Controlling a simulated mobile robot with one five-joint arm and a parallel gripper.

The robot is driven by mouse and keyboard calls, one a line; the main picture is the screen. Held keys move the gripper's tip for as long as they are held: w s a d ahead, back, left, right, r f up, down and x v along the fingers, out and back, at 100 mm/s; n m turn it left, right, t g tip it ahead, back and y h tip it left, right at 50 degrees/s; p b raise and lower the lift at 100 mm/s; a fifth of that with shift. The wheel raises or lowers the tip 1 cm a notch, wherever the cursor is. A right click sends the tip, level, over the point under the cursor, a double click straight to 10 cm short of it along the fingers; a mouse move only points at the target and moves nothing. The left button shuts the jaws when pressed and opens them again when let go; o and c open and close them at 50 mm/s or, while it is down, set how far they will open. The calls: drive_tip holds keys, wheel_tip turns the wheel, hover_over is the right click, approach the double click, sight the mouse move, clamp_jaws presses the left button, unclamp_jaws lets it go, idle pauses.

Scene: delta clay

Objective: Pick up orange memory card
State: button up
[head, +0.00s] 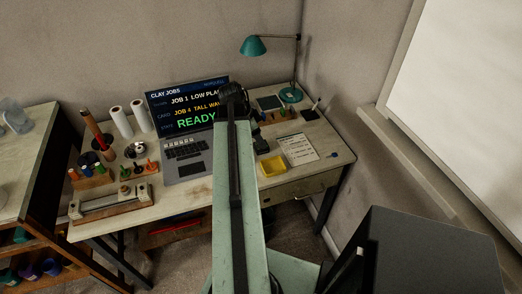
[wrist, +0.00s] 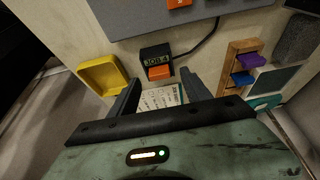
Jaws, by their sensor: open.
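An orange block (wrist: 160,72), which looks like the memory card, sits at the front of a small black box (wrist: 155,54) labelled JOB 4. In the wrist view my gripper (wrist: 164,86) is open, with one dark finger on each side just below the orange piece. Nothing is held between the fingers. A second orange piece (wrist: 179,3) shows at the top edge on a grey panel. In the head view my arm covers the card's area, and the orange card cannot be made out.
A yellow tray (wrist: 103,77) lies left of the box. A wooden holder (wrist: 232,70) with purple and blue pieces stands to the right. A black cable runs from the box. A printed sheet (wrist: 158,98) shows between the fingers. The laptop (head: 187,152) is on the desk.

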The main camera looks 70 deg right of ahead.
drive_tip(key=shift+x, duration=0.95)
drive_tip(key=shift+a+r, duration=0.1)
drive_tip(key=shift+r, duration=0.05)
clamp_jaws()
wheel_tip(320, 180, up, 10)
drive_tip(key=p, duration=1)
drive_tip(key=shift+w, duration=0.15)
